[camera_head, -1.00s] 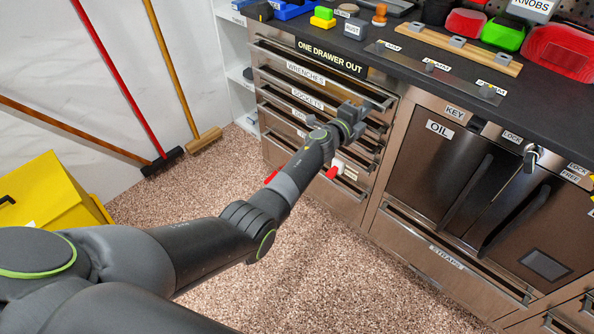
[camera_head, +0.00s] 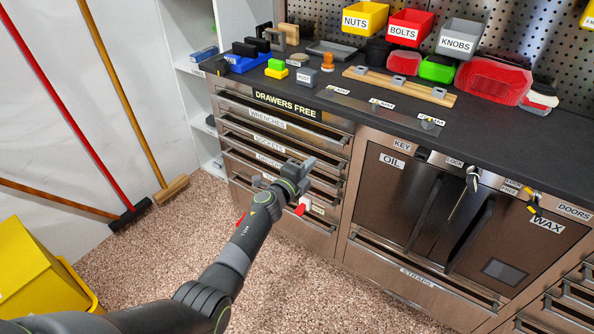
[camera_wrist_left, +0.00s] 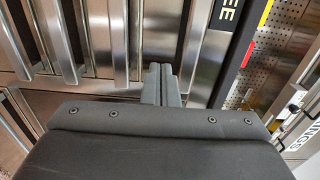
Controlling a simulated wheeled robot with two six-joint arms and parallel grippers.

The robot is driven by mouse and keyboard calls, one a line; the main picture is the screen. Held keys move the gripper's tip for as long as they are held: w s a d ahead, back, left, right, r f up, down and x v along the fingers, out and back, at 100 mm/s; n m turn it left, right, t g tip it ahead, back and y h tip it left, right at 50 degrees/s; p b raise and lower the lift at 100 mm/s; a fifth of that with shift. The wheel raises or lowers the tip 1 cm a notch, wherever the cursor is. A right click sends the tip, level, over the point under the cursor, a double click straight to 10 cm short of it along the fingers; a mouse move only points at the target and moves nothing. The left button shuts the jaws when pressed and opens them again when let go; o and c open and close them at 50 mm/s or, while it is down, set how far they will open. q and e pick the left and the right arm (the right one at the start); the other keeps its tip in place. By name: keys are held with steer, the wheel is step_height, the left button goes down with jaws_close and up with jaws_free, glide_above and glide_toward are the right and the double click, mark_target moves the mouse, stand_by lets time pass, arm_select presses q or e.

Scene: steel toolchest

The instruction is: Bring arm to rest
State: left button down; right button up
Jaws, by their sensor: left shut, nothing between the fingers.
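My left arm reaches in from the bottom, and my left gripper (camera_head: 297,168) is in front of the steel drawer stack (camera_head: 236,150). Its fingers are shut with nothing between them, also in the left wrist view (camera_wrist_left: 161,82). There the fingers point toward the drawer fronts and bar handles (camera_wrist_left: 103,40); whether they touch is unclear. The drawers look closed, and the sign above them (camera_head: 285,103) reads DRAWERS FREE. The gripper hides part of the lower drawers. My right gripper is not in view.
The dark worktop (camera_head: 330,118) above holds bins, blocks and a wooden rail (camera_head: 400,84). The OIL and WAX cabinet (camera_head: 398,190) stands to the right. A yellow bin (camera_head: 35,265) and brooms (camera_head: 130,213) are at left. The speckled floor (camera_head: 330,290) is open.

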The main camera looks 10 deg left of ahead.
arm_select(q)
steer(key=s+a+f+n+g+y+p, duration=0.15)
steer(key=s+a+f+n, duration=0.35)
steer(key=s+f, duration=0.5)
steer(key=s+a+f+n+g+y+p, duration=0.1)
steer(key=s+a+f+n+g+y, duration=0.3)
steer(key=s+f, duration=0.6)
steer(key=s+a+f+n+g+y+p, duration=0.1)
steer(key=s+a+f+n+y, duration=0.1)
steer(key=s+a+f+n, duration=0.55)
steer(key=s+a+f+n+g, duration=0.1)
steer(key=s+f+n+g, duration=0.1)
steer(key=s, duration=1.1)
steer(key=s+a+f+n+g, duration=0.1)
steer(key=s+f+n+g, duration=0.1)
steer(key=s+f+g, duration=0.2)
steer(key=s+a+f+n+g+p, duration=0.1)
steer(key=s+f, duration=0.7)
steer(key=s, duration=1.3)
steer(key=shift+s+n+g, duration=0.35)
steer(key=shift+n+g, duration=0.4)
steer(key=shift+g, duration=0.2)
